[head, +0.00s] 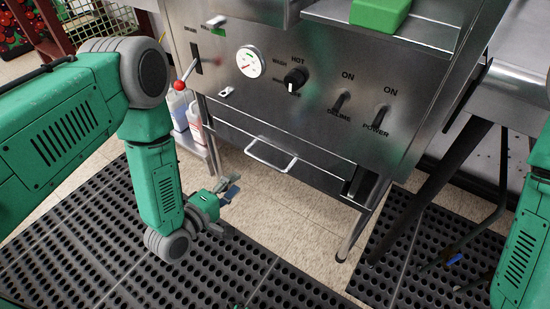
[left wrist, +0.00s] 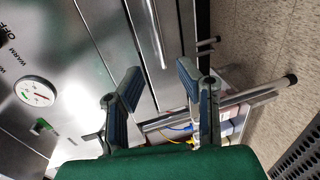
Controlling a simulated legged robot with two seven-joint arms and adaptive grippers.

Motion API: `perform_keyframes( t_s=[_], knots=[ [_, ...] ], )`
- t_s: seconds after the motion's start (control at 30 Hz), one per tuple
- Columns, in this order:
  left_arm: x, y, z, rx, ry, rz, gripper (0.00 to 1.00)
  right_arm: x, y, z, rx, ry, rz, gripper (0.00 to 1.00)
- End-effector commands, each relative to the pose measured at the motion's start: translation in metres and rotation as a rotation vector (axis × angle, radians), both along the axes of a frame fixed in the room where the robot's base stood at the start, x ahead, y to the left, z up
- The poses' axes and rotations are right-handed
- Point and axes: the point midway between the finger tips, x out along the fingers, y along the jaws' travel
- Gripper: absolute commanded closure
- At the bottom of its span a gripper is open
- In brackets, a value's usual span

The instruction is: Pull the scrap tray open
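The scrap tray (head: 243,137) is a steel drawer front low in the machine, below the control panel, with a pale looped handle (head: 270,155). The tray looks shut. My left gripper (head: 232,190) is in front of and below the handle, a little to its left, and apart from it. In the left wrist view the two dark fingers of my left gripper (left wrist: 159,82) are spread with nothing between them. A bright bar, seemingly the handle (left wrist: 152,32), runs down just beyond the fingertips. My right gripper does not show; only part of my right arm is at the right edge.
The control panel (head: 310,75) has a gauge (head: 250,61), a black knob (head: 295,79) and switches. A lever with a red ball (head: 181,85) sticks out at its left. Bottles (head: 194,122) stand on a low shelf. Black perforated mats (head: 290,260) cover much of the floor.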

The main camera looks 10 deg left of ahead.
Motion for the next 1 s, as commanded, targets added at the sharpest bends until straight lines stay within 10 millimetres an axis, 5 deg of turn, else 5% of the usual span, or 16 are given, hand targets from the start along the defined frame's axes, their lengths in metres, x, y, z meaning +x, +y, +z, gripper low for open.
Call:
perform_keyframes(
  t_s=[0.5, 1.0],
  knots=[
    [0.095, -0.034, -0.023, 0.002, -0.003, -0.004, 0.69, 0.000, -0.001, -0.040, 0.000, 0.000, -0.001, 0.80],
    [0.117, -0.043, -0.025, 0.003, 0.002, -0.001, 0.69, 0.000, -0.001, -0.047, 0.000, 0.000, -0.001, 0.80]
  ],
)
